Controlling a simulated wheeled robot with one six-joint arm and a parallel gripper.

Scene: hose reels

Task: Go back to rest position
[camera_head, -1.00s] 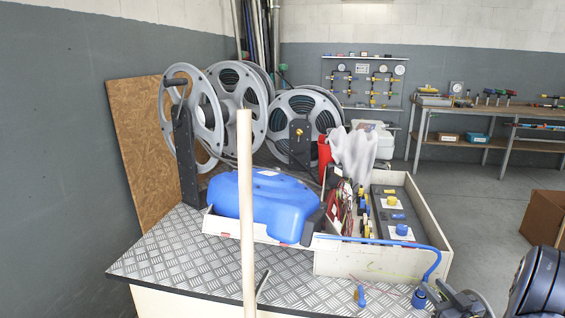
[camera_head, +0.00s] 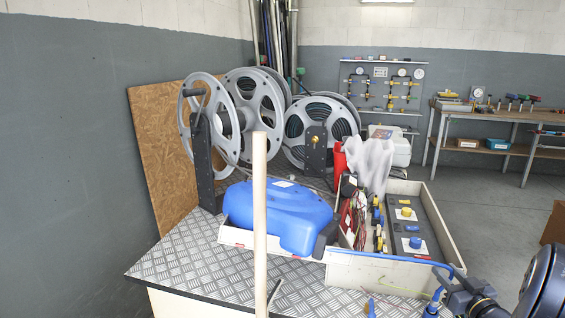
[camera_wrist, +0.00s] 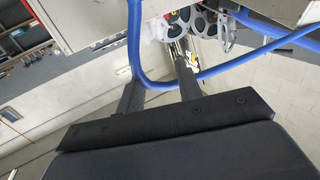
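My gripper (camera_head: 458,294) shows at the lower right of the head view, at the right end of the metal bench. In the wrist view my gripper (camera_wrist: 156,70) has its two dark fingers apart, with nothing seen clamped between them. A blue hose (camera_head: 390,258) runs along the front of the white tray and bends down beside my gripper. The blue hose (camera_wrist: 135,40) also bends across the fingers in the wrist view; I cannot tell whether it touches them.
The checker-plate bench (camera_head: 195,262) carries grey hose reels (camera_head: 245,105), a blue moulded case (camera_head: 275,212) and a white tray (camera_head: 450,235) of parts. A wooden post (camera_head: 260,225) stands in front. A workbench (camera_head: 480,115) stands behind, with open floor before it.

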